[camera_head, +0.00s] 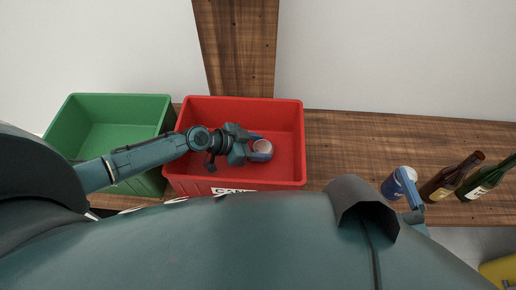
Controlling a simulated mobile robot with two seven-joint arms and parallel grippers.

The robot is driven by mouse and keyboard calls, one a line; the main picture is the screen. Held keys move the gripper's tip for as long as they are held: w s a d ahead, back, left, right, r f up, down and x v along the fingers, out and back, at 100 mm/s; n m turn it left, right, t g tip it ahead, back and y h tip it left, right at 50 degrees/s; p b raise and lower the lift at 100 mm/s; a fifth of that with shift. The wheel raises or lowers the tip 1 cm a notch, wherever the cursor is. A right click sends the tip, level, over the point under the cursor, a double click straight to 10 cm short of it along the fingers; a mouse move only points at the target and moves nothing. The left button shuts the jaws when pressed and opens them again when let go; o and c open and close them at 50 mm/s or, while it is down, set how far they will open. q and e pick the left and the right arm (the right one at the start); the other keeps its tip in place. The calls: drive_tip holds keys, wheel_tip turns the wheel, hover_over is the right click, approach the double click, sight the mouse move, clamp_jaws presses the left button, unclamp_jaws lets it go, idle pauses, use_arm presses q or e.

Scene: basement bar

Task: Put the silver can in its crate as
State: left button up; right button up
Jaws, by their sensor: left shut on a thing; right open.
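The red crate (290,170) stands on the wooden counter, with a partly covered white label on its front. My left gripper (260,147) reaches into the crate from the left. Its blue fingers are shut on the silver can (263,146), whose pale round top faces up. I cannot tell whether the can touches the crate floor. My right gripper (409,188) is at the counter's front edge at right, mostly hidden behind my own body. A blue finger shows beside a blue and white can (391,186).
An empty green crate (120,103) stands left of the red one. A brown bottle (444,182) and a dark green bottle (486,178) stand at right. The counter (350,145) is clear between the red crate and the blue can. A yellow thing (500,270) is at lower right.

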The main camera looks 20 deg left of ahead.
use_arm(q)
drive_tip(key=shift+f, duration=0.1)
drive_tip(key=shift+f+b, duration=0.4)
drive_tip(key=shift+b, duration=0.25)
drive_tip(key=shift+f, duration=0.1)
drive_tip(key=o, duration=0.8)
drive_tip(key=shift+s+f, duration=0.1)
drive_tip(key=shift+f, duration=0.05)
use_arm(e)
drive_tip(key=shift+s+a+n+t+y, duration=0.2)
drive_tip(key=shift+a+n+t+y, duration=0.2)
drive_tip(key=shift+t+y, duration=0.15)
use_arm(q)
drive_tip(key=shift+r+p, duration=0.5)
drive_tip(key=shift+p, duration=0.1)
drive_tip(key=p+v, duration=0.1)
drive_tip(key=v, duration=0.6)
drive_tip(key=shift+a+r, duration=0.15)
drive_tip(key=shift+r, duration=0.25)
use_arm(e)
drive_tip(key=shift+w+d+m+g+h, duration=0.2)
drive_tip(key=shift+d+m+g+h, duration=0.4)
drive_tip(key=shift+g+h, duration=0.2)
